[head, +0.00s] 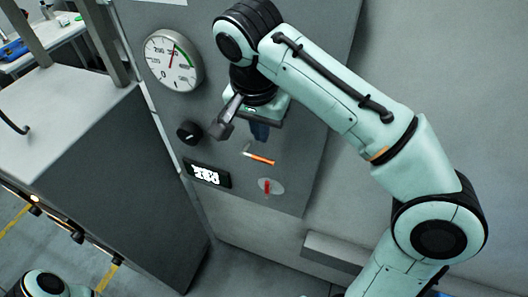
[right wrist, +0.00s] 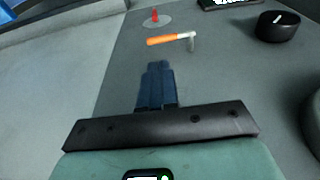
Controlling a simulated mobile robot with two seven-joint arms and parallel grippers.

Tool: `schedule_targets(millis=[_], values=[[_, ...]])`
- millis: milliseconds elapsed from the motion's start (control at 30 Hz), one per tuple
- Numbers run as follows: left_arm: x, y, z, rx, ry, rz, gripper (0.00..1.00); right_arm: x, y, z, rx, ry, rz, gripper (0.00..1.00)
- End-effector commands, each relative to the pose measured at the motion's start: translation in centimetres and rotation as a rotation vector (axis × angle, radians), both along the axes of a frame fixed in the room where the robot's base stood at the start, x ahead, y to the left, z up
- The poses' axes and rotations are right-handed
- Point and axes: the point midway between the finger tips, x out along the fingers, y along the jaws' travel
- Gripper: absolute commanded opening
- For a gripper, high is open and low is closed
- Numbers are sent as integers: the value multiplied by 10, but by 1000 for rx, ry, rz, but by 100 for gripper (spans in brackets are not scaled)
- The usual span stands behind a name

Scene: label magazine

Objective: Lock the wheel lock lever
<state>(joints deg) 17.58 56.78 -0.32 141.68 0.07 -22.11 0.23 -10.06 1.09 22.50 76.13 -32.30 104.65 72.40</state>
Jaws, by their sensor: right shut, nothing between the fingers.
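A small lever (head: 261,157) with an orange grip and a metal end is mounted on the grey panel (head: 300,185) in the head view. It also shows in the right wrist view (right wrist: 166,40), where it lies crosswise beyond my fingertips. A red knob or small lever (head: 267,187) on a pale oval plate is just below it; it also shows in the right wrist view (right wrist: 155,17). The pictures do not label which is the wheel lock. My right gripper (head: 259,134) is shut and empty, just above the orange lever and apart from it. My left gripper is out of view.
A round gauge (head: 173,61), a black knob (head: 189,133) and a black digital display (head: 207,174) are on the panel left of the lever. A grey cabinet (head: 110,160) stands at the left. A grey ledge (head: 335,249) is at the lower right.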

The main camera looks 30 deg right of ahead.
Motion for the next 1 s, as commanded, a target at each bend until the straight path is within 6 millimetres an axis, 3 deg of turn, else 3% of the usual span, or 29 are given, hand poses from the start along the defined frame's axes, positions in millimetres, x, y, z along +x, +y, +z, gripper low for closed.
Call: schedule_targets(millis=[33, 100, 400, 1000], values=[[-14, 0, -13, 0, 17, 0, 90, -2, -2, -20, -1, 11, -2, 0], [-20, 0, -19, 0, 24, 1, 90, 0, -4, -35, -1, 11, -2, 0], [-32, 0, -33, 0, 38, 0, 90, 8, -11, -77, 1, 5, 0, 0], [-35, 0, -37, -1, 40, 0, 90, 10, -12, -85, 5, -3, 0, 0]])
